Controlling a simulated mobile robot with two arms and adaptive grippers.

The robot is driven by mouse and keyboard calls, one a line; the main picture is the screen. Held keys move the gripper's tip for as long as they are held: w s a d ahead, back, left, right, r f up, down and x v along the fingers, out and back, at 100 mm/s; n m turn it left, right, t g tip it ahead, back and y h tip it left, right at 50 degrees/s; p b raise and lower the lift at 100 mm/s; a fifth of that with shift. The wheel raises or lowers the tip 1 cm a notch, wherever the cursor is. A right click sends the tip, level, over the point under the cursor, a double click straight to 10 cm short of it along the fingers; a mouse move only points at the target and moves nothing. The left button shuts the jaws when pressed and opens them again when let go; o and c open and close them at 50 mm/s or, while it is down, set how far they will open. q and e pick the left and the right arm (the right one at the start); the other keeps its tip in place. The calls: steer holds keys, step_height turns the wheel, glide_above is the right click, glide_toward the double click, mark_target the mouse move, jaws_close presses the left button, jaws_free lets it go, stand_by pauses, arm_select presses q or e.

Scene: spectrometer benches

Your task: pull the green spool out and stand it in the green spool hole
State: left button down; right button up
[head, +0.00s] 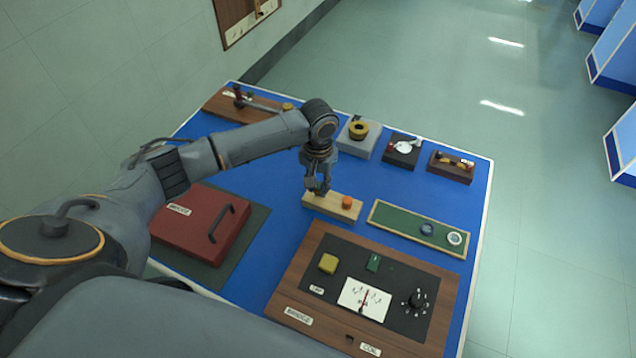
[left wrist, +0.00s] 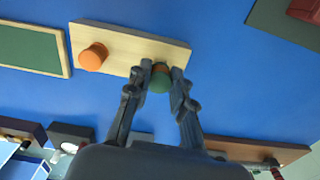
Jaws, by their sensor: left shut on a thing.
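The green spool (left wrist: 160,80) is between the fingers of my left gripper (left wrist: 161,72) in the left wrist view. The fingers are shut on it from both sides. It is at one end of a pale wooden block (left wrist: 128,45); I cannot tell whether it is still seated or lifted. An orange spool (left wrist: 93,57) stands at the block's other end. In the head view my left gripper (head: 318,190) points down at the left end of the block (head: 326,207), beside the orange spool (head: 347,202), and mostly hides the green spool. My right gripper is not in view.
A green board (head: 395,219) with a blue and a white round piece lies right of the block. A wooden instrument panel (head: 290,277) is in front, a red case (head: 190,228) to the left. Several small devices line the back. Blue table surface is clear around the block.

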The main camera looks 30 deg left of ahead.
arm_select(q)
steer(key=shift+f, duration=0.8)
stand_by(0.4)
steer(key=c, duration=1.2)
jaws_free()
steer(key=o, duration=0.5)
step_height(320, 180, up, 12)
